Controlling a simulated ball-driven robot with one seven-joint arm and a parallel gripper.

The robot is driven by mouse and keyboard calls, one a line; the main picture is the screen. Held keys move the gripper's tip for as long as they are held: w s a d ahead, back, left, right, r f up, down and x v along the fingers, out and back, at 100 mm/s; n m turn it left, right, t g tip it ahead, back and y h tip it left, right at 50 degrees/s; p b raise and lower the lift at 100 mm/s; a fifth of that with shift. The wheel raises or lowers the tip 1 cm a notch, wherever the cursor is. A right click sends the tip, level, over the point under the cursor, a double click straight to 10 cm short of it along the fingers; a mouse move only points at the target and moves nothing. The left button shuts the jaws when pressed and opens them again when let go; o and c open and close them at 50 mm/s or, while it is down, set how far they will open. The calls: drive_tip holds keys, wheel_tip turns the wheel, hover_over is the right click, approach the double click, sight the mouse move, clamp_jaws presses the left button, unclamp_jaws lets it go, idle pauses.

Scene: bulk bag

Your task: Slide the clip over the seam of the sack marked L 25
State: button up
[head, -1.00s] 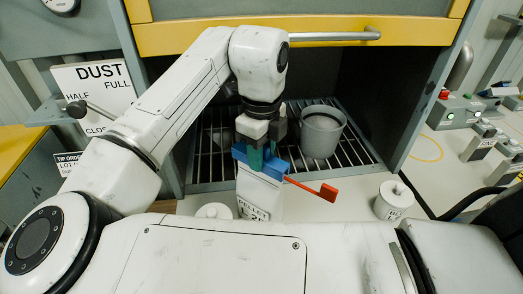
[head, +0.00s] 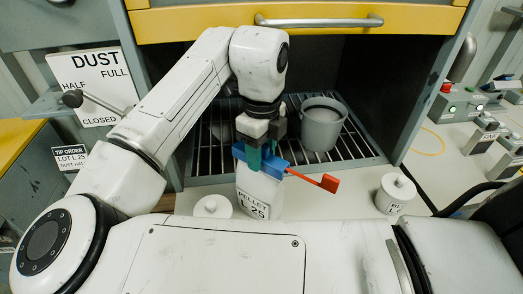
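A white sack (head: 256,196) stands upright in front of the grate, its label (head: 255,205) reading "PELLET L 25". A blue clip (head: 280,167) with a red lever (head: 329,183) sticking out to the right lies across the sack's top edge. My gripper (head: 261,160) points down from above, its dark green fingers closed on the clip. The clip and fingers hide the sack's seam. I cannot tell whether the clip is around the seam or just above it.
A grey pot (head: 321,126) stands on the dark grate (head: 215,150) behind. A yellow hood edge with a handle (head: 319,20) is above.

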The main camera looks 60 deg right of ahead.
drive_tip(key=shift+o, duration=1.4)
wheel_tip(320, 180, up, 11)
drive_tip(key=shift+f+b, duration=0.1)
drive_tip(key=shift+b, duration=0.4)
